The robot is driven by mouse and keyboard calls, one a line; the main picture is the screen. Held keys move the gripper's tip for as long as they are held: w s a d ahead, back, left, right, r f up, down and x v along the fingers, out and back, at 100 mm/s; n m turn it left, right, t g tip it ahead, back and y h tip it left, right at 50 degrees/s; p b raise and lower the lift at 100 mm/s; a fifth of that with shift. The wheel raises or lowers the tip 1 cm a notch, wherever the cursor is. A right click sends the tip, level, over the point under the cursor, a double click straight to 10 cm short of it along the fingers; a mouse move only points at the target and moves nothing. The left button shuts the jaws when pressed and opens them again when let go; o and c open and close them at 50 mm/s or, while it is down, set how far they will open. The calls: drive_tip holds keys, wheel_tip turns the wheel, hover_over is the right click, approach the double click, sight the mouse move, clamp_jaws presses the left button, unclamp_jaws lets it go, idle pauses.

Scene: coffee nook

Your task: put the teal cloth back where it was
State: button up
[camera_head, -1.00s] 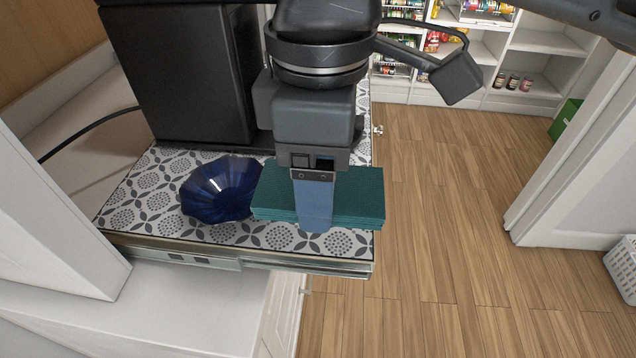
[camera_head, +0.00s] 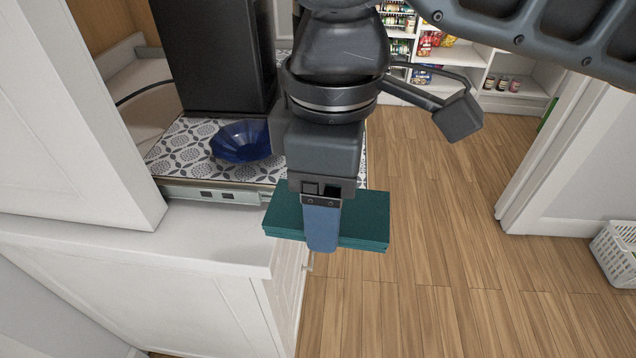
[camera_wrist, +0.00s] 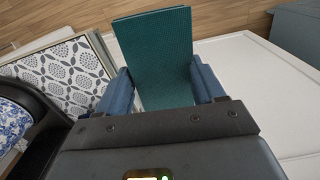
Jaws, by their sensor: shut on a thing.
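The teal cloth (camera_head: 365,218) is a flat folded stack. My gripper (camera_head: 322,250) is shut on it, with one blue finger showing in front of the cloth in the head view. In the wrist view the cloth (camera_wrist: 155,50) sits between the two blue fingers. In the head view the cloth appears in front of the patterned tray's near edge, over the white counter's right end and the floor. It looks held clear of any surface, though its height is hard to judge. The far finger is hidden in the head view.
A patterned pull-out tray (camera_head: 180,150) holds a dark blue bowl (camera_head: 240,142) and a tall black appliance (camera_head: 215,55). The white counter (camera_head: 215,235) in front of it is bare. A white cabinet panel (camera_head: 75,110) stands at left. Wooden floor (camera_head: 430,200) lies open at right.

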drive_tip(key=d+f+m, duration=0.2)
drive_tip(key=d+f, duration=0.1)
drive_tip(key=f, duration=0.2)
drive_tip(key=w+d+f+m, duration=0.1)
drive_tip(key=d+f+m, duration=0.2)
drive_tip(key=f, duration=0.2)
drive_tip(key=w+d+f+m, duration=0.1)
drive_tip(key=d+f+m, duration=0.1)
drive_tip(key=f, duration=0.3)
drive_tip(key=shift+w+d+f, duration=0.1)
drive_tip(key=shift+d+f, duration=0.05)
drive_tip(key=shift+d, duration=0.3)
drive_tip(key=shift+w+d+f, duration=0.1)
drive_tip(key=shift+d+f, duration=0.05)
drive_tip(key=shift+d, duration=0.3)
drive_tip(key=w+d+f+m, duration=0.1)
drive_tip(key=d+f+m, duration=0.4)
drive_tip(key=f, duration=0.4)
drive_tip(key=w+d+f+m, duration=0.2)
drive_tip(key=d+f+m, duration=0.2)
drive_tip(key=d+f, duration=0.3)
wheel_tip(320, 180, down, 4)
drive_tip(key=shift+w+d+r+m, duration=0.2)
drive_tip(key=shift+w+r+m, duration=0.1)
drive_tip(key=shift+m, duration=0.1)
drive_tip(key=shift+w+a+f, duration=0.1)
drive_tip(key=shift+w, duration=0.05)
